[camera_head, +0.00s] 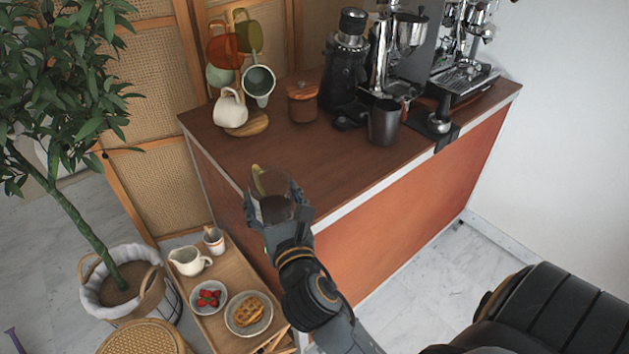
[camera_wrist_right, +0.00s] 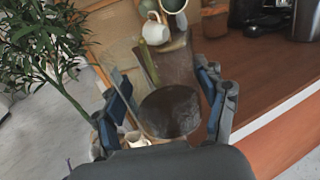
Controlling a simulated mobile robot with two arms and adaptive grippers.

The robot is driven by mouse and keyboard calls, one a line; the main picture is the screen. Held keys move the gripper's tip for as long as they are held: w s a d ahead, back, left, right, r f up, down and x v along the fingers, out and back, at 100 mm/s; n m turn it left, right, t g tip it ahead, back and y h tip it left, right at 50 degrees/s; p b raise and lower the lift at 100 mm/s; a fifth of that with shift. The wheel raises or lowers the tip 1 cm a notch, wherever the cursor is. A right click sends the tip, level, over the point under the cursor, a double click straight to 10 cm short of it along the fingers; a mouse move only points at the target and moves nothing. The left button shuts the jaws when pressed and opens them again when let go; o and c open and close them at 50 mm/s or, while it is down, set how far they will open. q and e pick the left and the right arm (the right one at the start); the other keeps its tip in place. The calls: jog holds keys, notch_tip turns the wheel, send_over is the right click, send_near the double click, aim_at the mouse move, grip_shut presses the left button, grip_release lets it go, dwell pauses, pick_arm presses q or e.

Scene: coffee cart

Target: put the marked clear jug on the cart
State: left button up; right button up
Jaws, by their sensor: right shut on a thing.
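The clear jug (camera_head: 273,184) is see-through with a dark round part and a yellow-green strip on one side. My right gripper (camera_head: 278,204) is shut on it, with a finger on either side. In the head view the jug overlaps the near left corner of the cart's brown top (camera_head: 330,165); I cannot tell if it touches it. In the right wrist view the jug (camera_wrist_right: 170,108) sits between the fingers of my right gripper (camera_wrist_right: 163,90), with the cart top (camera_wrist_right: 262,82) behind and right of it. My left gripper is not in view.
The front left of the top is clear. A low wooden tray (camera_head: 205,325) with dishes is below, left.

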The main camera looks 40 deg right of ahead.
jog(key=w+d+r+m+g+h+b, duration=0.2)
jog(key=w+r+m+h+b, duration=0.15)
jog(key=w+r, duration=0.3)
jog(key=shift+g+h, duration=0.3)
jog(key=shift+h, duration=0.45)
jog(key=w+d+f, duration=0.1)
jog(key=d+f, duration=0.2)
jog(key=d, duration=0.1)
jog(key=w+d+f+b, duration=0.1)
jog(key=w+d+f, duration=0.1)
jog(key=d+f, duration=0.1)
jog(key=w+d+f+b, duration=0.1)
jog(key=w+d+f, duration=0.1)
jog(key=d, duration=0.4)
jog(key=shift+d+f, duration=0.1)
jog(key=shift+f, duration=0.4)
jog(key=f, duration=0.1)
jog(key=f+b, duration=0.1)
jog(key=f, duration=0.1)
jog(key=shift+d+f, duration=0.2)
jog(key=shift+d, duration=0.15)
jog(key=shift+f, duration=0.2)
jog(key=shift+f, duration=0.1)
jog(key=o, duration=1.3)
jog(key=shift+c, duration=0.2)
